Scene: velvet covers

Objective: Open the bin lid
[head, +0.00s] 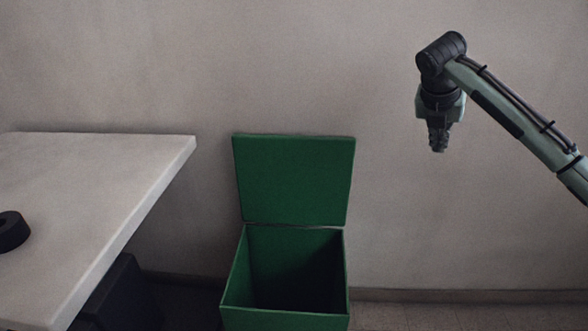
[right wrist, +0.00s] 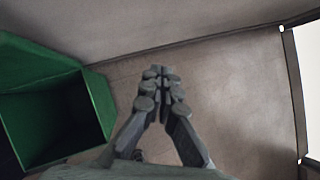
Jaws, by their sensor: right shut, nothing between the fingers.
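A green bin (head: 284,320) stands on the floor against the wall, in the middle of the head view. Its green lid (head: 293,180) stands upright at the back edge, so the dark inside shows. In the right wrist view the bin (right wrist: 88,108) is at the left, with its opening showing. My right gripper (head: 438,148) hangs pointing down, to the right of the lid and higher, apart from it. In the right wrist view its fingers (right wrist: 159,72) are together with nothing between them. My left gripper is not in view.
A pale table (head: 110,180) stands at the left, with a black ring-shaped object (head: 12,231) on it. A dark box-like thing (head: 122,295) is below the table, beside the bin. The floor and wall right of the bin are clear.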

